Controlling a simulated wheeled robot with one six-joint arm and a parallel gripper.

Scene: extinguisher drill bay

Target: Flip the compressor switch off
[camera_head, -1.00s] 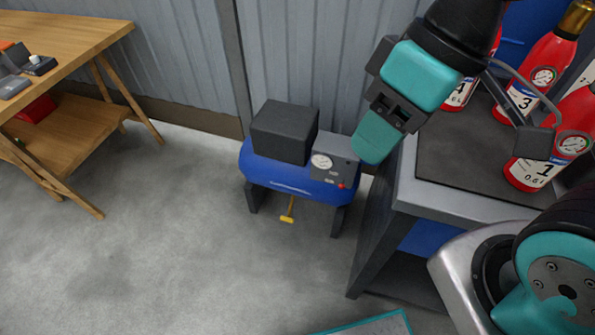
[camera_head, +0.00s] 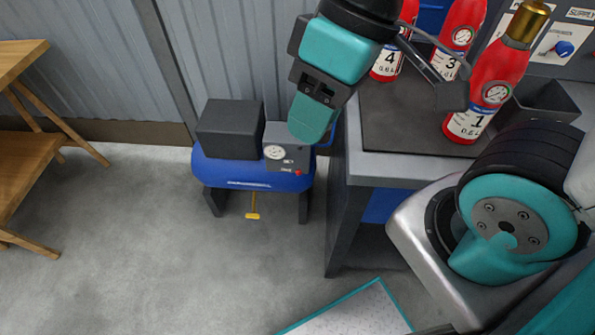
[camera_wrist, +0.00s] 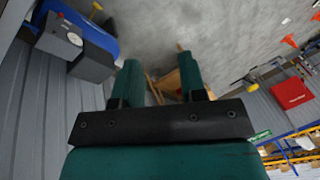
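The blue compressor (camera_head: 250,178) stands on the floor against the corrugated wall, with a dark box on top and a grey control panel (camera_head: 283,148) at its right end. The panel bears a round gauge and a small red part (camera_head: 298,172); I cannot tell the switch's position. My gripper (camera_head: 312,122) is in front of the panel's upper right side in the head view and hides part of it. In the wrist view the compressor (camera_wrist: 88,34) is at upper left, and my gripper's fingers (camera_wrist: 162,78) are apart with nothing between them.
A grey workbench (camera_head: 400,165) with red extinguishers (camera_head: 470,122) stands right of the compressor. A yellow-handled drain part (camera_head: 252,216) hangs beneath the tank. A wooden table (camera_head: 30,150) is at the left. The floor between is clear, with a teal-edged panel (camera_head: 350,310) low in the picture.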

